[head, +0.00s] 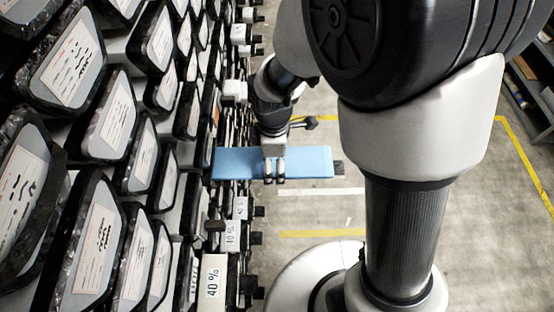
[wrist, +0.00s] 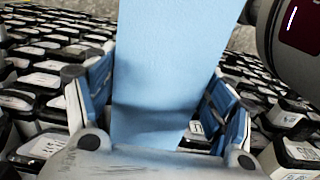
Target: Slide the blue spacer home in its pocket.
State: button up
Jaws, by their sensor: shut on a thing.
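The blue spacer (head: 235,162) is a flat, light blue board, lying roughly level in the head view. Its left end reaches the edge of the rack and its right end sticks out over the floor. My gripper (head: 274,172) is shut on the spacer near its middle. In the wrist view the spacer (wrist: 165,75) runs up the middle between the two fingers of my gripper (wrist: 160,115). The pocket is not clearly visible, and I cannot tell whether the spacer's left end is inside it.
A rack of dark, labelled boxes (head: 68,70) fills the left side of the head view. White tags marked 40 % (head: 212,283) and dark stubs stick out along its edge. The grey floor (head: 310,215) with yellow lines is open to the right. Shelving (head: 530,90) stands at far right.

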aim_at(232, 161)
jog(key=shift+w+a, duration=0.15)
jog(key=shift+a, duration=5)
jog(key=o, duration=1.2)
jog(key=shift+r, duration=0.1)
jog(key=shift+c, duration=0.2)
jog(key=shift+w, duration=0.1)
jog(key=shift+a, duration=0.1)
notch_tip(232, 161, up, 12)
jog(key=shift+c, duration=0.6)
